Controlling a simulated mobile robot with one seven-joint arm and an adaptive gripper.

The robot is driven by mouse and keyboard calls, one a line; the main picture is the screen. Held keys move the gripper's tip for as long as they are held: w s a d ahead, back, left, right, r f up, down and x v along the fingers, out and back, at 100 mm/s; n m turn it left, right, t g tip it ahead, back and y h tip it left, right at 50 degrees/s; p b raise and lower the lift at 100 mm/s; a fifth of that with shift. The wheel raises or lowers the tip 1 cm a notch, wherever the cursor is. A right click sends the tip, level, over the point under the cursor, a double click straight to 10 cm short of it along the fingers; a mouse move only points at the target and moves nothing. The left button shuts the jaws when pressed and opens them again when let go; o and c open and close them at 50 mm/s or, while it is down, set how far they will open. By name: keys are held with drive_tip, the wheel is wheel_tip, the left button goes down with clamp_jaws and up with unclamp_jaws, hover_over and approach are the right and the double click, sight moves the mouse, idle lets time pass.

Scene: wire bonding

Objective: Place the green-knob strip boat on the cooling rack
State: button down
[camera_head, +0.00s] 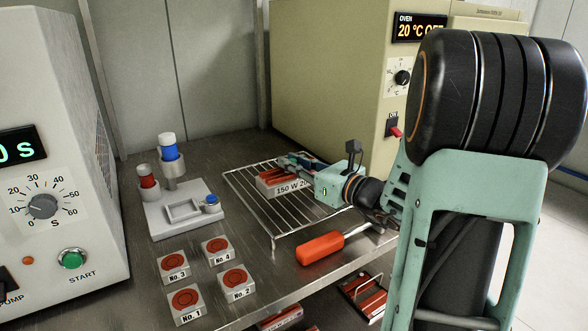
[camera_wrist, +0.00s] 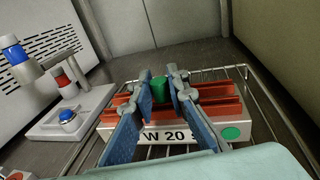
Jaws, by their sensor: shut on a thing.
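The strip boat is a grey block with red strips (camera_head: 270,184) and a label that partly reads "150 W 20". In the wrist view the boat (camera_wrist: 240,121) shows a green dot on its front and a green knob (camera_wrist: 160,89) on top. My gripper (camera_wrist: 164,80) is shut on the green knob, its blue fingers on either side. The boat is at the wire cooling rack (camera_head: 248,206), over its wires; I cannot tell whether it touches them. My gripper (camera_head: 300,163) hides part of the boat in the head view.
A red-handled object (camera_head: 320,248) lies in front of the rack. Several numbered blocks with red discs (camera_head: 187,298) stand at the front left. A grey fixture (camera_head: 183,213) with red and blue caps stands left of the rack. The oven (camera_head: 330,80) stands behind.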

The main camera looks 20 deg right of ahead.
drive_tip(key=shift+r, duration=0.1)
drive_tip(key=shift+f, duration=0.2)
drive_tip(key=c, duration=1.9)
unclamp_jaws()
drive_tip(key=shift+r, duration=0.1)
drive_tip(key=shift+s+r, duration=0.1)
drive_tip(key=shift+r, duration=0.05)
drive_tip(key=p+v, duration=0.2)
drive_tip(key=v, duration=1)
drive_tip(key=shift+p, duration=0.3)
